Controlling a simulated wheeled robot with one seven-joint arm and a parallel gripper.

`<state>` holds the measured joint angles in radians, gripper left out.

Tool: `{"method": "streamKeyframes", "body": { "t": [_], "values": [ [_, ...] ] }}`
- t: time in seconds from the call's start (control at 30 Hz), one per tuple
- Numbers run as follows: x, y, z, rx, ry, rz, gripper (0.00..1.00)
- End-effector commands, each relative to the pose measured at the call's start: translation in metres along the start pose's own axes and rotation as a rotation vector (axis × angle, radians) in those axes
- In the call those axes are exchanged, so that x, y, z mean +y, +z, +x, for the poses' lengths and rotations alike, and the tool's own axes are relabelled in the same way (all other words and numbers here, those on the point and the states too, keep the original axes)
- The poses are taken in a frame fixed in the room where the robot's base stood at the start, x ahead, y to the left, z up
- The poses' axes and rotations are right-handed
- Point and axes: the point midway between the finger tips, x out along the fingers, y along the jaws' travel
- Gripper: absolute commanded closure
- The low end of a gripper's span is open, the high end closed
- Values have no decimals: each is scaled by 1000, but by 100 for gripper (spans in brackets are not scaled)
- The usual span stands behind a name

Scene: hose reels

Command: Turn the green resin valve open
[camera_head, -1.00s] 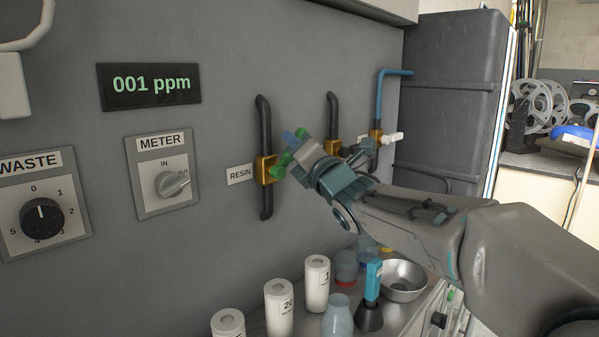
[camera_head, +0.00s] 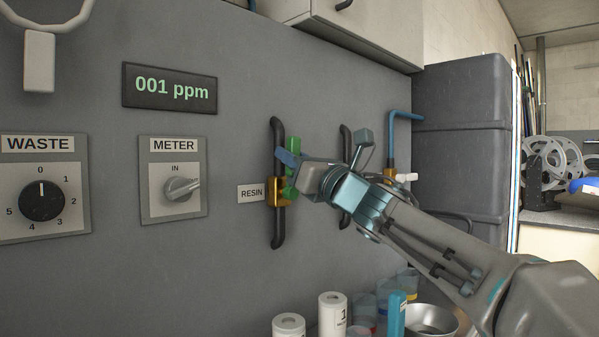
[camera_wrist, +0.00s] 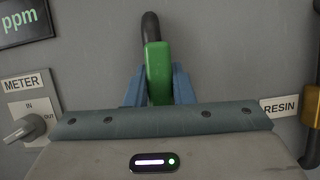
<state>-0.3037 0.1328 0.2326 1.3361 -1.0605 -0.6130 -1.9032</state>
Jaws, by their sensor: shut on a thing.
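The green resin valve handle (camera_head: 292,170) stands nearly upright in front of its brass body (camera_head: 279,191), on a dark vertical pipe (camera_head: 278,235) beside the RESIN label (camera_head: 251,193). My gripper (camera_head: 289,160) reaches it from the right and is shut on the green handle. In the wrist view the green handle (camera_wrist: 158,70) sits between the two blue fingers of my gripper (camera_wrist: 158,90). The handle's lower end is hidden there by my gripper's body.
The METER switch (camera_head: 181,188) and WASTE dial (camera_head: 42,200) are on the wall to the left, below the 001 ppm display (camera_head: 170,87). Another dark pipe (camera_head: 346,140) is behind my wrist. White canisters (camera_head: 333,315) and a metal bowl (camera_head: 430,318) stand below.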

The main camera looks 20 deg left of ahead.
Motion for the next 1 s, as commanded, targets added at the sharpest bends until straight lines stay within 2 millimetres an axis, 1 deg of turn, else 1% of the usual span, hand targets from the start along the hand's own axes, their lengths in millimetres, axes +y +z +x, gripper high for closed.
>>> {"method": "streamKeyframes", "body": {
  "t": [0.03,0.2,0.7,0.73,0.8,1.0],
  "values": [
    [4,3,0,-7,11,-20,100],
    [7,4,0,-7,28,-58,100],
    [9,6,1,-9,36,-74,100],
    [9,6,1,-9,36,-74,73],
    [9,6,1,-9,35,-74,56],
    [6,3,0,-5,30,-72,56]
  ]
}}
